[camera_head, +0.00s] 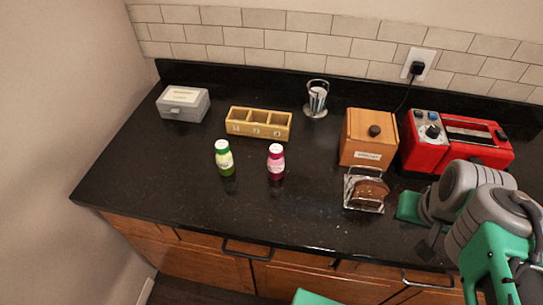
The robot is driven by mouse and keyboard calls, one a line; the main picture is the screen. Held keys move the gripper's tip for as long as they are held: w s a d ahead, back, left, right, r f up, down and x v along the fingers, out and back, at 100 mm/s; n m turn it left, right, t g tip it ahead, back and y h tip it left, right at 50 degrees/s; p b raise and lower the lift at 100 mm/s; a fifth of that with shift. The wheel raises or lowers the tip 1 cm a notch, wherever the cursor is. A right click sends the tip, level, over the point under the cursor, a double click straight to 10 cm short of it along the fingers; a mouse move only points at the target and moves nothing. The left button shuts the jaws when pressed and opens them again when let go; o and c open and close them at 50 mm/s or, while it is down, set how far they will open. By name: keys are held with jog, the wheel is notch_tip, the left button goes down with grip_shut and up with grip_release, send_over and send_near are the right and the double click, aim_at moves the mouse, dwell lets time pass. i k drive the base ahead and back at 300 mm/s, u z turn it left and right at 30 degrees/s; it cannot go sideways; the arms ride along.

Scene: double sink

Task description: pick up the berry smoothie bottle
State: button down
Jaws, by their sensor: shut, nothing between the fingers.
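My gripper (428,248) is partly seen at the lower right, near the counter's front edge and under my arm. It is dark, shut and empty, well to the right of the berry bottle and apart from it.
A toast rack with bread (366,190) stands between my arm and the berry bottle. Behind are a wooden box (369,139), a red toaster (424,158), a glass holder (317,99), a yellow compartment tray (258,134) and a grey box (183,105). The counter before the bottles is clear.

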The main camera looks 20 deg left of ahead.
aim_at(276, 161)
jog(key=z, duration=0.05)
jog(key=k, duration=1.4)
jog(key=u, duration=0.85)
jog(key=i, duration=0.45)
jog(key=u, duration=0.05)
